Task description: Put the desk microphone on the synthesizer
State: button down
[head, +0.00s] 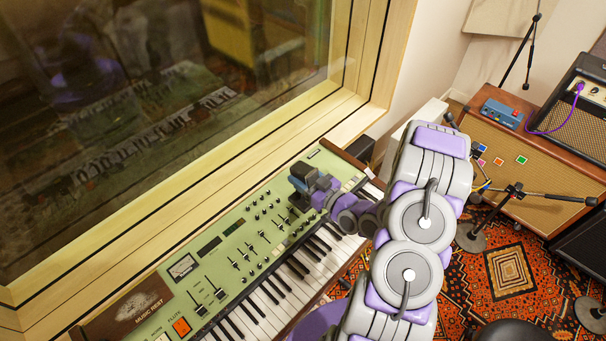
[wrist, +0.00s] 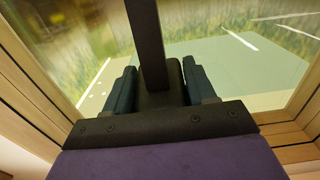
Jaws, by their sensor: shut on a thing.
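The green synthesizer (head: 225,255) with black and white keys lies along the window ledge in the head view. My gripper (head: 302,180) is over its far right part, above the control panel. In the wrist view my gripper (wrist: 160,88) has its two dark fingers on either side of a dark upright piece, which looks like the desk microphone (wrist: 150,40). In the head view the held thing is small, dark and mostly hidden by my gripper. I cannot tell whether it touches the panel.
A large window (head: 150,110) with a pale wooden frame (head: 365,60) borders the synthesizer. A brown amplifier (head: 540,165) with a blue pedal box (head: 501,113) stands at right. Microphone stands (head: 514,190) rise from the patterned rug (head: 510,272).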

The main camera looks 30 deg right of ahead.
jog(key=shift+s+d+f, duration=0.1)
jog(key=shift+s+d, duration=0.05)
jog(key=shift+d, duration=0.05)
jog(key=shift+w+d, duration=0.15)
jog(key=shift+w, duration=0.15)
jog(key=w+d+f+b, duration=0.2)
jog(key=w, duration=0.5)
jog(key=w+d+f+b, duration=0.1)
jog(key=w+d+f, duration=0.1)
jog(key=w, duration=0.5)
jog(key=shift+d+f+b, duration=0.25)
jog(key=shift+f+b, duration=0.15)
jog(key=shift+w, duration=0.1)
jog(key=shift+c, duration=1.8)
grip_release()
jog(key=shift+f, duration=0.1)
